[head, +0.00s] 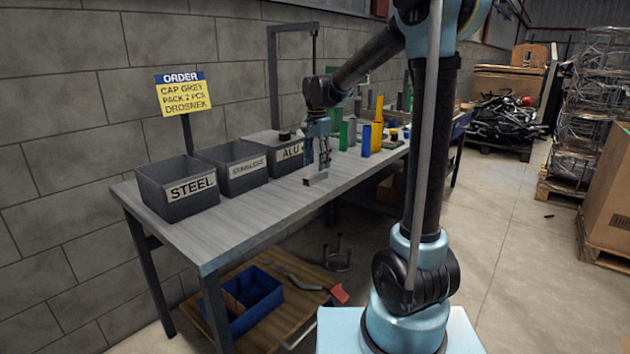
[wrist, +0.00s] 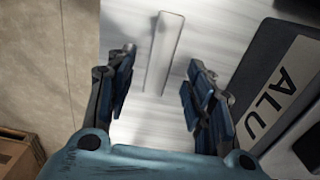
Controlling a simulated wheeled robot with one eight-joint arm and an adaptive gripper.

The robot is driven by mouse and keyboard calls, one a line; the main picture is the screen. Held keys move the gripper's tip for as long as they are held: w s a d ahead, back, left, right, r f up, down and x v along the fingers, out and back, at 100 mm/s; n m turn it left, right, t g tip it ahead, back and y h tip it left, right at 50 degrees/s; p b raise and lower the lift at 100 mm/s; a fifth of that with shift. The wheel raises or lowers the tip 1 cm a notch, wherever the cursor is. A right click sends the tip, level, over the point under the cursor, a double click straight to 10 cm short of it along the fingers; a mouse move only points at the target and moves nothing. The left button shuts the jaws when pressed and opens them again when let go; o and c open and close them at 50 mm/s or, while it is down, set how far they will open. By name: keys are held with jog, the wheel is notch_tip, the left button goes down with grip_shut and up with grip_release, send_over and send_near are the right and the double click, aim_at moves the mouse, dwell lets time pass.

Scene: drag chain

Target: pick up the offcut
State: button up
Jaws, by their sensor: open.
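The offcut (head: 317,179) is a small grey metal piece lying on the workbench (head: 240,220), near its front edge and in front of the ALU bin. In the wrist view the offcut (wrist: 165,50) is a pale, narrow bar lying lengthwise, ahead of and between the fingers. My gripper (head: 318,163) points down over the offcut. In the wrist view my gripper (wrist: 160,75) is open, with one finger on each side of the bar's line and nothing held. The exact height gap cannot be told.
Bins labelled STEEL (head: 180,188), a middle one (head: 233,167) and ALU (head: 288,155) stand along the wall; the ALU bin (wrist: 285,85) is close right in the wrist view. Coloured blocks (head: 366,139) stand farther along the bench. The bench front left is clear.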

aim_at(316, 174)
jog(key=shift+a+f, duration=0.1)
jog(key=shift+f, duration=2.05)
grip_shut()
